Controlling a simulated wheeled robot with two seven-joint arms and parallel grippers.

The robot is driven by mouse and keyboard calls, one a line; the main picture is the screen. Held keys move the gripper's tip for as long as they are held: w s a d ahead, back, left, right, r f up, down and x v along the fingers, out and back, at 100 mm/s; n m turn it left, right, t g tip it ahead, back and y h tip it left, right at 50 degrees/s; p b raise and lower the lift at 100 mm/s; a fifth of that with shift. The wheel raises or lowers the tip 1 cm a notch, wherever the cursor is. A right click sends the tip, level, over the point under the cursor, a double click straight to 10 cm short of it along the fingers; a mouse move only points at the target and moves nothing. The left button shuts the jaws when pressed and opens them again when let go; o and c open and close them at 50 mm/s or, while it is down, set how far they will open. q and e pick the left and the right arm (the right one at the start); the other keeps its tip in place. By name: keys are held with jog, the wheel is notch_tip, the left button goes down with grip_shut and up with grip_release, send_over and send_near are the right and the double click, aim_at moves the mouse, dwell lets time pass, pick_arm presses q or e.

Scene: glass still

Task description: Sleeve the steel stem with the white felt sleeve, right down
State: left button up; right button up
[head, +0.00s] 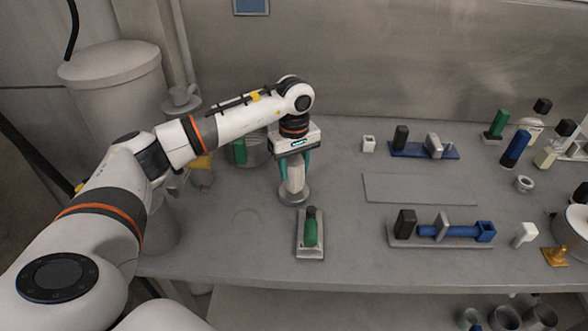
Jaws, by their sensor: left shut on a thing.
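My left gripper (295,180) points down with its teal fingers shut on the white felt sleeve (296,179). The sleeve is upright, directly above a round steel base (294,195). Its lower end shows close to the base, and I cannot tell whether it touches. The steel stem itself is not visible; the sleeve and gripper cover the space above the base. My right gripper is not in view.
A green piece with a dark top lies on a pale block (311,252) in front of the base. A blue-based fixture (424,154) and a grey-based fixture (440,241) stand to the right, with a flat grey plate (420,189) between them. A small white block (369,144) stands behind.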

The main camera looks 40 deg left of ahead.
pick_arm(q)
jog(key=shift+f+b, duration=0.6)
jog(key=shift+f, duration=0.15)
dwell(0.5)
jog(key=o, duration=1.2)
notch_tip(320, 180, up, 12)
jog(key=shift+b, duration=0.8)
